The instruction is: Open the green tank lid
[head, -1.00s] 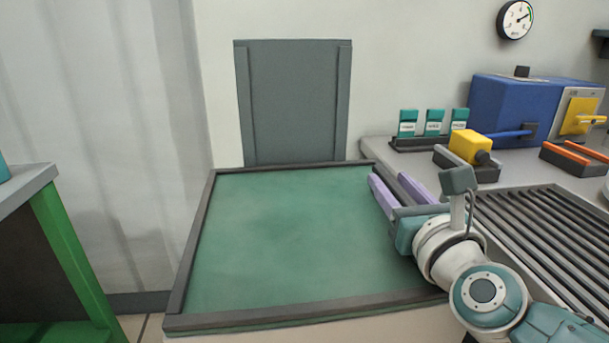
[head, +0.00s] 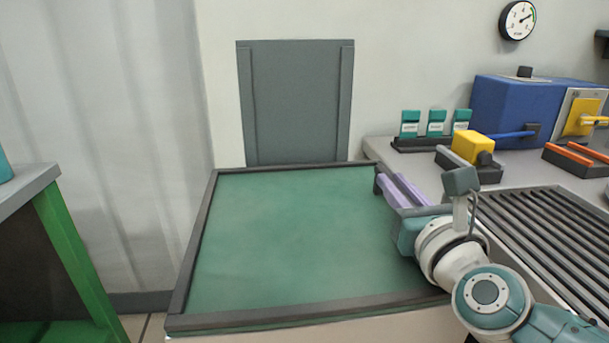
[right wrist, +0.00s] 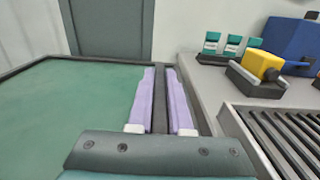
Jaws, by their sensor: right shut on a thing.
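The green tank lid (head: 290,235) is a large flat green panel with a dark raised rim. It lies level in the middle of the head view, and its green surface also shows at the left of the right wrist view (right wrist: 60,110). My right gripper (head: 389,180) is at the far part of the lid's right side. Its two purple fingers are shut on the dark right rim (right wrist: 160,105), one finger on each side in the right wrist view. The fingers hide part of that rim. My left gripper is not in view.
Right of the lid is a grey counter with a roller conveyor (head: 545,225), a yellow-topped block (head: 472,147), a teal card rack (head: 430,145) and a blue box (head: 515,108). A grey panel (head: 295,100) stands behind the lid. A green-legged table (head: 70,245) is at left.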

